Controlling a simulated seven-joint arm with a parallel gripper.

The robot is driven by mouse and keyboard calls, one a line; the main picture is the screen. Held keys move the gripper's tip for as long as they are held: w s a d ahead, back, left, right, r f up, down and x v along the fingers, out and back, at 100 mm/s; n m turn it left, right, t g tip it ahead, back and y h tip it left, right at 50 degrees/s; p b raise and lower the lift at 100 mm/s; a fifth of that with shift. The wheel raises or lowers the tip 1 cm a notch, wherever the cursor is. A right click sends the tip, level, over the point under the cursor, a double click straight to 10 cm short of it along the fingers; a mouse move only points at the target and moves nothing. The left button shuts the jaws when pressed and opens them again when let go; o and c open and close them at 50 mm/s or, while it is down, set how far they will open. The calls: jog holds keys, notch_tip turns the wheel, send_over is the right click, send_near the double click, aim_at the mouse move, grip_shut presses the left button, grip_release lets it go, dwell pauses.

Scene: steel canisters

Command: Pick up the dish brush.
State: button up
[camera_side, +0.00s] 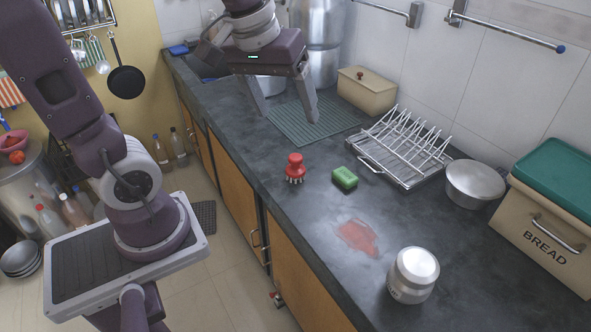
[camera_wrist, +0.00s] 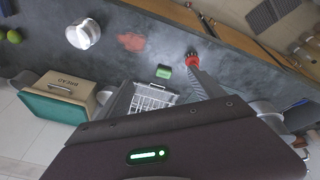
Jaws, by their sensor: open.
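The dish brush (camera_side: 295,168) is red with a rounded knob on top and pale bristles below. It stands upright on the dark counter near the front edge, left of a green sponge (camera_side: 345,178). In the wrist view the brush (camera_wrist: 191,59) shows near the tip of one grey finger. My gripper (camera_side: 289,119) is open and empty, with its fingers pointing down. It is above and behind the brush, over the green ribbed mat, and apart from the brush.
A wire dish rack (camera_side: 372,165) stands right of the sponge. A steel canister (camera_side: 413,274), a red smear (camera_side: 357,237), a pot (camera_side: 474,185) and a bread bin (camera_side: 540,232) are further right. The ribbed mat (camera_side: 338,125) lies behind. Counter around the brush is clear.

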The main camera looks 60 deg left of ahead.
jog(key=w+a+f+n+g, duration=0.2)
jog(key=w+a+f+n, duration=0.4)
jog(key=w+a+f, duration=0.25)
jog(key=n+g, duration=0.2)
jog(key=n, duration=0.4)
send_near(295, 157)
jog(key=f, duration=0.5)
jog(key=shift+s+a+f, duration=0.15)
jog(key=shift+a+f, duration=0.05)
jog(key=shift+a, duration=0.15)
notch_tip(295, 157, down, 7)
jog(key=shift+d+f, duration=0.1)
jog(key=shift+d, duration=0.05)
jog(key=c, duration=1.5)
